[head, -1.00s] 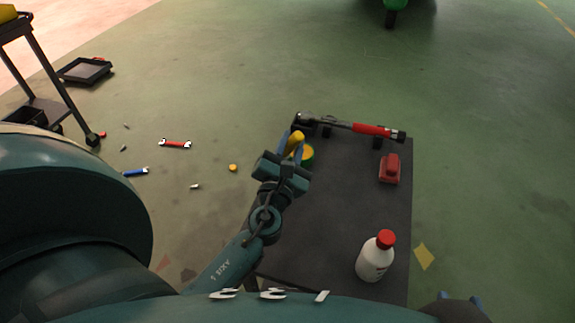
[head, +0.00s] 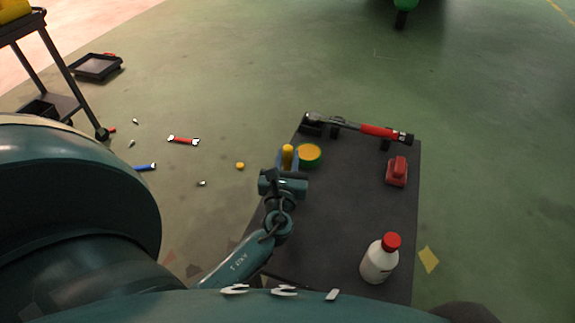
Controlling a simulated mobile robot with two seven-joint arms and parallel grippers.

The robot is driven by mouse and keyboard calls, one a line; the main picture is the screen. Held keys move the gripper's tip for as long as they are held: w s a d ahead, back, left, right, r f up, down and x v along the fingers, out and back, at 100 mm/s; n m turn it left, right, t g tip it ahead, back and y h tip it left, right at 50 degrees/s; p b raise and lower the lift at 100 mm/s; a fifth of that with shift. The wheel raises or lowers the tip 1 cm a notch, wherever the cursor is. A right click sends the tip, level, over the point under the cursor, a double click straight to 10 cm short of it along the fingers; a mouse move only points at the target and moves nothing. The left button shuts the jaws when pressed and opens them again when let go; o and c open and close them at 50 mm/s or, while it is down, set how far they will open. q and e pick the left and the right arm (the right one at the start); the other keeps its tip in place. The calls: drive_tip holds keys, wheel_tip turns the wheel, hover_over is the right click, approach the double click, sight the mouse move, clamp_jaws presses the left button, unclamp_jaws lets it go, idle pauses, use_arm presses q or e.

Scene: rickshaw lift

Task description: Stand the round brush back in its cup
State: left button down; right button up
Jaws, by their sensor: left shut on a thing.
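My left gripper (head: 287,168) is over the left edge of the dark table, its blue fingers shut on a yellow upright piece that looks like the handle of the round brush (head: 287,153). The brush's lower end is hidden behind the gripper and wrist. Just right of the fingers is a round green item with an orange-yellow top (head: 310,154). I cannot tell whether it is the cup, or whether the brush touches it. My right gripper is not in view.
The dark table (head: 345,215) holds a red-handled tool on a rack (head: 360,128), a red block-like item (head: 397,171) and a white bottle with a red cap (head: 379,262). Its middle is clear. Wrenches (head: 183,141) and small parts lie on the floor at left, near a cart (head: 65,95).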

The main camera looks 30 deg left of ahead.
use_arm(q)
drive_tip(key=shift+f, duration=0.3)
drive_tip(key=shift+f, duration=0.15)
drive_tip(key=c, duration=1.2)
unclamp_jaws()
